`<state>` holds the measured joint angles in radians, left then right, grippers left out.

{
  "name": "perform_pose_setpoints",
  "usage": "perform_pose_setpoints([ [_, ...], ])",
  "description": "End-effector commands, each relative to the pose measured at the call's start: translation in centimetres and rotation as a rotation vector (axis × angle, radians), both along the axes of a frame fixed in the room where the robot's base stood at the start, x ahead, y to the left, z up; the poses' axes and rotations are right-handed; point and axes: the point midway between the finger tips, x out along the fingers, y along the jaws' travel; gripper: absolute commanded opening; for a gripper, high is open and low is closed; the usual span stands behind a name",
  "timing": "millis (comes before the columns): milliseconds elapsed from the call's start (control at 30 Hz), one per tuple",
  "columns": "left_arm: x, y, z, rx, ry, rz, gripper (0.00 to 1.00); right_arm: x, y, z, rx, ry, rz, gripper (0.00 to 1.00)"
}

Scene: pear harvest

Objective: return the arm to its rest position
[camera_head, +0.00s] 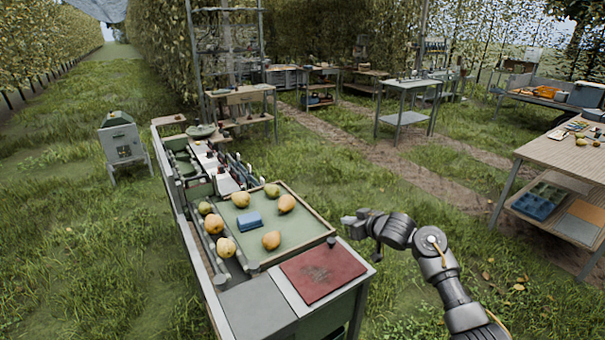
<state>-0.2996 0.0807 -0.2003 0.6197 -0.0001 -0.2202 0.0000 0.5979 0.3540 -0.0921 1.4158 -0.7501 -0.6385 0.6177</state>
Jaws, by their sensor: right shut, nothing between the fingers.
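My right arm comes in from the lower right, over the grass. Its gripper (351,222) is just right of the sorting bench and apart from it. The gripper is shut and holds nothing. My left gripper is not in view.
The sorting bench has a green tray (262,219) with several yellow pears and a blue block (249,221). A red mat (322,271) lies at its near end. A wooden table (560,152) stands at right. Grass lies open between them.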

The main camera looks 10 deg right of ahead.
Motion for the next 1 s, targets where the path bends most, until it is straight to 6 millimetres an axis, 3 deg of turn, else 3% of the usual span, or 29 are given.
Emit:
perform_pose_setpoints([
  [167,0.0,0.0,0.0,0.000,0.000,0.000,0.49,-3.3,1.0,-4.1,-0.053,0.041,-0.025,0.00],
  [267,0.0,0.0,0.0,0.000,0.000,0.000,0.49,-8.0,1.8,-8.2,-0.116,0.098,-0.061,0.00],
  [400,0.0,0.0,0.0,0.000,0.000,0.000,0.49,-17.3,2.8,-13.4,-0.197,0.222,-0.121,0.00],
  [500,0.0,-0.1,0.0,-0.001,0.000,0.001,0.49,-24.5,3.1,-15.6,-0.233,0.328,-0.155,0.00],
  [600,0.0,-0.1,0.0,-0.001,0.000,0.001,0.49,-30.4,3.3,-16.6,-0.249,0.422,-0.177,0.00],
  [700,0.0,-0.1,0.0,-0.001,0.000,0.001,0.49,-34.8,3.3,-16.9,-0.256,0.497,-0.189,0.00],
  [1000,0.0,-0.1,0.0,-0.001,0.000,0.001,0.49,-44.4,3.5,-16.4,-0.248,0.671,-0.206,0.00],
])
